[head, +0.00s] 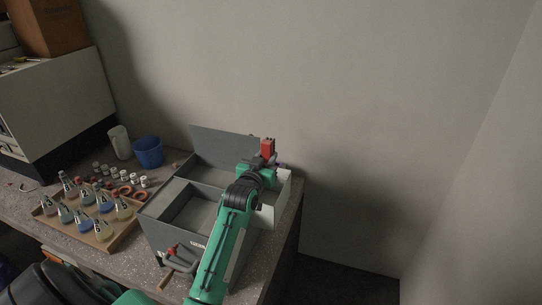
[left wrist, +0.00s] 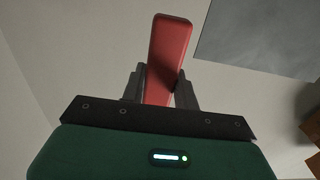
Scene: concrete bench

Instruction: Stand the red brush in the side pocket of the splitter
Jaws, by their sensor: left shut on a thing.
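The red brush (head: 267,147) is upright in my left gripper (head: 264,161), above the back right of the grey splitter box. In the left wrist view the red brush (left wrist: 168,50) rises between the two dark fingers of my left gripper (left wrist: 160,90), which are shut on it. The brush's lower end is hidden by the gripper. The splitter (head: 150,221) is an open grey box with inner compartments and a raised back lid (head: 222,146). A pale part (head: 275,208) shows at its right side, partly behind my arm; I cannot tell the pocket's opening. My right gripper is not in view.
A wooden tray (head: 103,247) of several flasks stands left of the box. A blue cup (head: 148,152), a white beaker (head: 120,142) and several small jars and orange rings are behind it. A red-handled tool (head: 180,258) is at the box's front. The wall is close behind.

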